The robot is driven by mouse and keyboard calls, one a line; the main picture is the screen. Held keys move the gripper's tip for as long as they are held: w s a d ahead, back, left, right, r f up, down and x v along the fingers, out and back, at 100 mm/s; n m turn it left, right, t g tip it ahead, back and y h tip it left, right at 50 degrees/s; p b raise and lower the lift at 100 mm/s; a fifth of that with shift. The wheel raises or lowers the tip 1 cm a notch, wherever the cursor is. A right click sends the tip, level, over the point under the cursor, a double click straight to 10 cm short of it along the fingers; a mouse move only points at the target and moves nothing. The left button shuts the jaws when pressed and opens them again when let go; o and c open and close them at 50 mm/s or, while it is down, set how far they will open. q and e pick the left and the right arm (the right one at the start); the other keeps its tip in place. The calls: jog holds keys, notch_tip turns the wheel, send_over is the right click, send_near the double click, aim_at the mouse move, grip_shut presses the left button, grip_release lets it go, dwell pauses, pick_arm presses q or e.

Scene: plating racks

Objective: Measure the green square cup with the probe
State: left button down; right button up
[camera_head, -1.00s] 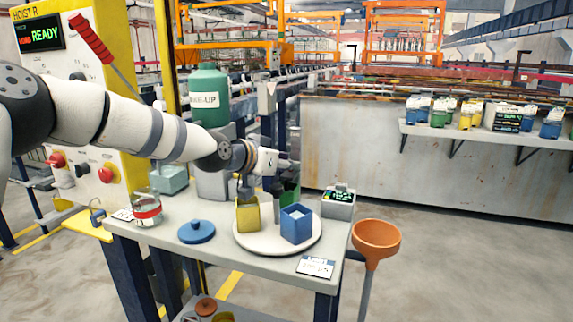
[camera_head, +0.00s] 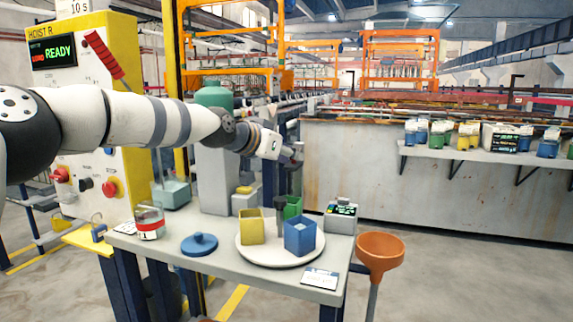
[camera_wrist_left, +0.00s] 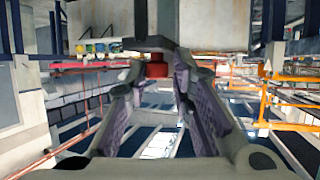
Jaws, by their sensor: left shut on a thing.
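The green square cup (camera_head: 293,206) stands at the back of a round white plate (camera_head: 266,262), partly hidden by a blue square cup (camera_head: 300,236). A yellow square cup (camera_head: 251,228) stands at the plate's left. My left gripper (camera_head: 292,158) is above the green cup, shut on the dark, slim probe (camera_head: 290,182), which hangs down towards the cup. I cannot tell whether its tip is inside the cup. In the left wrist view the fingers (camera_wrist_left: 157,100) show with purple pads, and a red piece (camera_wrist_left: 157,70) shows between them. My right gripper is out of view.
A dark upright piece (camera_head: 280,217) stands mid-plate. A meter (camera_head: 341,213) stands at the table's right, a card (camera_head: 320,278) in front. An orange funnel (camera_head: 380,250) stands beside the table.

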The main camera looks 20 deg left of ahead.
pick_arm(q)
jog(key=shift+d+r, duration=0.25)
jog(key=shift+r, duration=0.05)
jog(key=c, duration=1.5)
grip_release()
jog(key=shift+d, duration=0.15)
jog(key=shift+f, duration=0.1)
jog(key=shift+s+a, duration=0.2)
jog(key=shift+a, duration=0.05)
jog(key=v, duration=0.7)
jog(key=shift+d, duration=0.15)
